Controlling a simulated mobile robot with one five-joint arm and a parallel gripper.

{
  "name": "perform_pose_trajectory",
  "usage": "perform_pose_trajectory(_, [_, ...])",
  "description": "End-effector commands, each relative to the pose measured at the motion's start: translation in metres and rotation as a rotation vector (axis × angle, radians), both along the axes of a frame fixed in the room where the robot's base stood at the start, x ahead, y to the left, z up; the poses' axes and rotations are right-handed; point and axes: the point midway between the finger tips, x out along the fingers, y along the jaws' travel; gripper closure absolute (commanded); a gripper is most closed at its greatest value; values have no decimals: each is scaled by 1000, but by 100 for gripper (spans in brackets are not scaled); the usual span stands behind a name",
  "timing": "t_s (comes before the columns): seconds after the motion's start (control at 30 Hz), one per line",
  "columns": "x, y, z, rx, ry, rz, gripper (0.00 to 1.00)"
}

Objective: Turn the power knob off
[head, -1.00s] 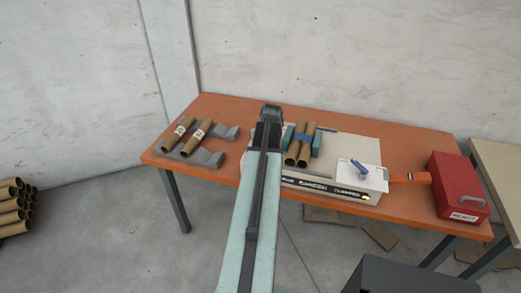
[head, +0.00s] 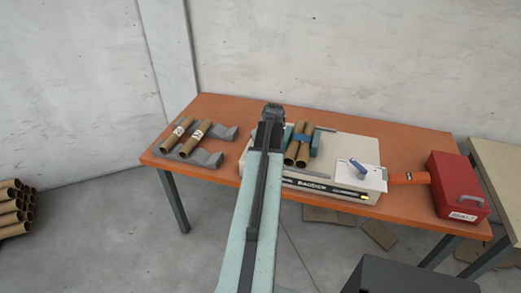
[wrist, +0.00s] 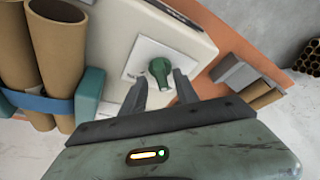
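The power knob (wrist: 160,69) is dark green and sits on a white square plate (wrist: 142,53) on the cream winder. In the wrist view its handle points down the picture toward my gripper (wrist: 161,79). My gripper is open, with one fingertip on each side of the handle's lower end. A gap shows on both sides, and I see no clear contact. In the head view the cream winder (head: 342,149) stands on the orange table. My arm reaches to its left end and hides the knob and the fingers there.
A blue lever (head: 357,169) on a white plate is at the winder's right. Labelled tubes (head: 192,136) lie on grey cradles at left, and a red box (head: 457,182) is at right.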

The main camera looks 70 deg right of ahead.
Motion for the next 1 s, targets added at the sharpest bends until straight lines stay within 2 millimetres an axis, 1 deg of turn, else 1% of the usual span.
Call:
perform_pose_trajectory(0.17, [1, 1, 0, 2, -1, 1, 64])
perform_pose_trajectory(0.27, [0, 2, 4, 2, -1, 1, 64])
perform_pose_trajectory(0.37, [-3, 5, 15, 2, -1, 0, 64])
perform_pose_trajectory(0.6, [-14, 16, 57, 2, -1, -1, 64])
perform_pose_trajectory(0.7, [-19, 21, 71, 2, 0, -1, 64])
perform_pose_trajectory(0.8, [-21, 23, 75, 1, 0, 0, 64])
perform_pose_trajectory(1.0, [-21, 23, 72, 1, 0, 1, 64])
